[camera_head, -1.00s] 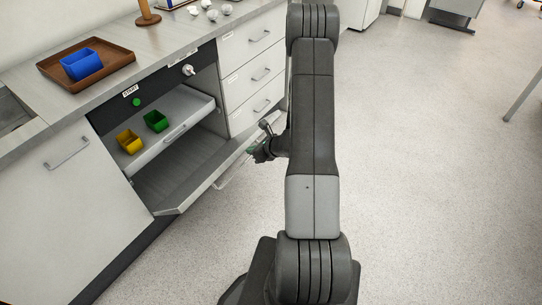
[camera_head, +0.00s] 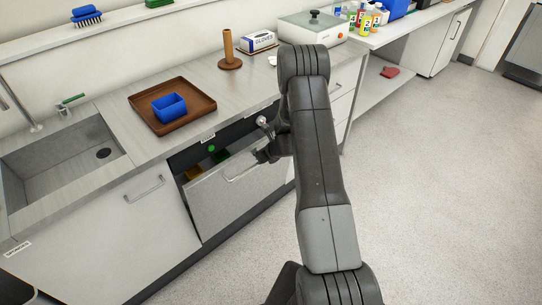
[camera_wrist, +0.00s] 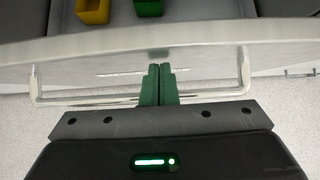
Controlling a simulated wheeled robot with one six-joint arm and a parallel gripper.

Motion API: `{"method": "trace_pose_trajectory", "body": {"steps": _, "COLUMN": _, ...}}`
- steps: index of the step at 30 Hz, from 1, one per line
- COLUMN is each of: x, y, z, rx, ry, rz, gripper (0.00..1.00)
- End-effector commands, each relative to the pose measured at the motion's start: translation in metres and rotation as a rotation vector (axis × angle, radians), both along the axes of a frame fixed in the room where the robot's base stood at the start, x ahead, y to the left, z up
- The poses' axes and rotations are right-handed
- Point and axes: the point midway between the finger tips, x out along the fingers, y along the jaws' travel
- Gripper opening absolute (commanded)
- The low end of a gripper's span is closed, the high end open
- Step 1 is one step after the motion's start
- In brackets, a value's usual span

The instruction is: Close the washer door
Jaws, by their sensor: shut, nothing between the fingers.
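The washer door (camera_head: 225,205) is a grey bottom-hinged panel, tilted up steeply and partly open at its top. Its bar handle (camera_head: 241,175) is near the top edge. My gripper (camera_head: 263,156) is at the door's upper right. In the wrist view, its green fingers (camera_wrist: 159,72) are shut together with nothing between them, close against the door (camera_wrist: 90,62) near the middle of the handle (camera_wrist: 100,99). Exact contact is hard to tell. Inside, behind the door, are a yellow cup (camera_wrist: 92,10) and a green cup (camera_wrist: 148,7).
The counter above holds a brown tray (camera_head: 200,124) with a blue bin (camera_head: 169,106), a wooden post (camera_head: 228,50) and a glove box (camera_head: 259,41). A sink (camera_head: 60,160) is at left. The floor (camera_head: 440,190) at right is clear.

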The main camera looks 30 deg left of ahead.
Motion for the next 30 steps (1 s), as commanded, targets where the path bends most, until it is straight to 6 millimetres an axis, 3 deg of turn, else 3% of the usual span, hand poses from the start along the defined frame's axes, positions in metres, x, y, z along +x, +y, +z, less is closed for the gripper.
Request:
{"method": "trace_pose_trajectory", "body": {"steps": 7, "x": 0.005, "y": 0.016, "z": 0.009, "rx": 0.004, "ry": -0.001, "rz": -0.001, "gripper": 0.0}}
{"method": "trace_pose_trajectory", "body": {"steps": 23, "x": 0.007, "y": 0.017, "z": 0.014, "rx": 0.006, "ry": -0.001, "rz": -0.004, "gripper": 0.0}}
{"method": "trace_pose_trajectory", "body": {"steps": 30, "x": 0.011, "y": -0.005, "z": 0.051, "rx": 0.005, "ry": -0.003, "rz": -0.005, "gripper": 0.0}}
